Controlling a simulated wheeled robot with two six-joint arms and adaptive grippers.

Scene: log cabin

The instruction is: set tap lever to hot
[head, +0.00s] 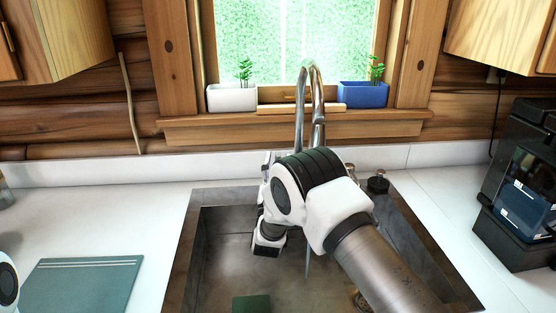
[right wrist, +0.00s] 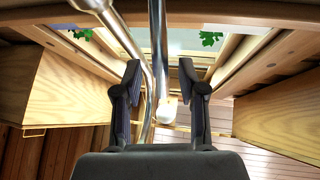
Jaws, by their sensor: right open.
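The chrome tap (head: 311,92) rises from the back of the sink (head: 225,255) as a tall curved neck before the window. My right arm reaches in from the lower right, and its wrist hides the tap's base. The tap lever cannot be made out in the head view. In the right wrist view my right gripper (right wrist: 160,68) is open, its two dark fingers on either side of chrome tap tubing (right wrist: 158,55). A pale rounded end (right wrist: 168,108) shows between the fingers; I cannot tell whether it is the lever. My left gripper is out of view.
White (head: 232,98) and blue (head: 362,94) planters stand on the sill behind the tap. A dark-topped fitting (head: 378,182) stands at the sink's back right. A black coffee machine (head: 525,170) is at right, a teal board (head: 82,282) at left. A green item (head: 252,303) lies in the sink.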

